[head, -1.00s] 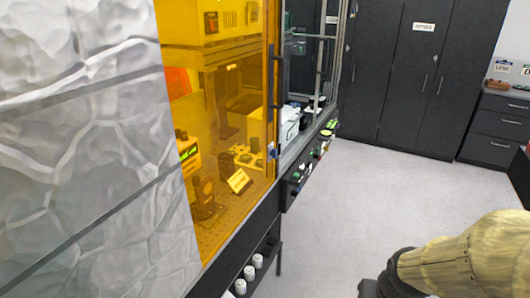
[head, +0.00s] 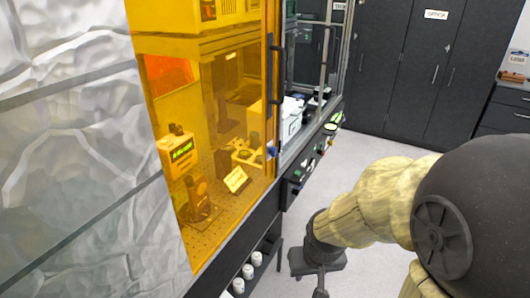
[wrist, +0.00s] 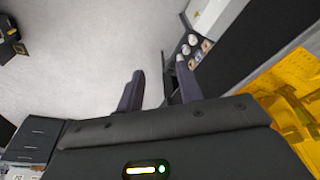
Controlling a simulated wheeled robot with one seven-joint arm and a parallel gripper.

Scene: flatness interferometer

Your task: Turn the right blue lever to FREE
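A small blue part (head: 270,152), perhaps a blue lever, sits at the right edge of the amber door. It is too small to read its position, and no FREE marking can be read. Whether a second blue lever exists is not clear. My gripper (wrist: 160,80) is open and empty, its two dark fingers apart in the wrist view. In the head view my gripper hangs low at the bottom centre, right of the cabinet's lower shelf and well below and away from the blue part.
The amber door (head: 215,120) covers the left of the enclosure. A front panel (head: 297,180) with coloured controls runs along its edge. White jars (head: 248,271) stand on the lower shelf. Dark cabinets (head: 400,75) stand behind. The floor (head: 380,140) between is clear.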

